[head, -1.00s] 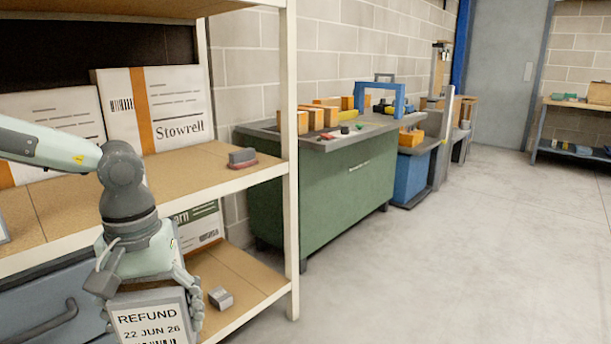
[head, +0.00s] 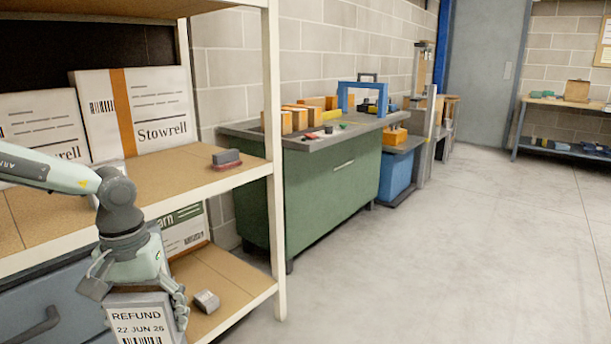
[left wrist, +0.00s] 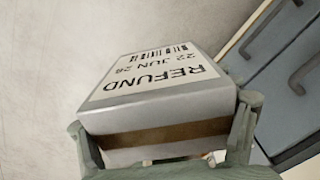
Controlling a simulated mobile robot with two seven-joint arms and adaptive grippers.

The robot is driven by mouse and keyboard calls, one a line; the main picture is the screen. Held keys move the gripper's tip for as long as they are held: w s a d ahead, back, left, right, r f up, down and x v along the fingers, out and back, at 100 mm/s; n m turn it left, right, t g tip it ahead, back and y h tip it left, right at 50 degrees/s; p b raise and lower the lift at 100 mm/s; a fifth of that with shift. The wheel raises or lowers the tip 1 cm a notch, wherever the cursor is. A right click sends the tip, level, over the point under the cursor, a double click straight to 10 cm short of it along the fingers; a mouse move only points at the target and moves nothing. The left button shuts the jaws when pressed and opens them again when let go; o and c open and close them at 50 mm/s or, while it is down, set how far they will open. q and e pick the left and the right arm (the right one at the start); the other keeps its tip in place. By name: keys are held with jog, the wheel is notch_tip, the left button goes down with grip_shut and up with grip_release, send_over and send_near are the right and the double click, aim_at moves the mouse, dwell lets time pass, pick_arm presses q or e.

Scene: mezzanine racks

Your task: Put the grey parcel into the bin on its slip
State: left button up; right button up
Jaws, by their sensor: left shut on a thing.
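The grey parcel (head: 153,306) carries a white slip printed "REFUND 22 JUN 26" with a barcode. My left gripper (head: 137,290) is shut on it, at the lower left of the head view in front of the rack. In the left wrist view the parcel (left wrist: 160,112) sits between the two fingers of the gripper (left wrist: 165,145), with a brown band along its near side. The parcel's lower part is cut off in the head view. No bin marked for refunds can be made out. My right gripper is not in view.
The rack (head: 278,160) at left holds Stowrell cartons (head: 140,105), a dark brush-like block (head: 226,158) and a small grey block (head: 206,301). A green workbench (head: 325,195) stands beyond it. Blue-grey drawer fronts (head: 60,300) are low at left. Open floor (head: 430,270) lies to the right.

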pick_arm(q)
jog(key=s+a+r+n, duration=0.1)
jog(key=a+r+n, duration=0.1)
jog(key=a, duration=0.6)
jog(key=s+a+r+n, duration=0.2)
jog(key=a+r, duration=0.1)
jog(key=a, duration=0.5)
jog(key=s+a+f+n, duration=0.2)
jog(key=s+a+f, duration=0.3)
jog(key=shift+s+f, duration=0.35)
jog(key=shift+d+f, duration=0.1)
jog(key=shift+d, duration=0.1)
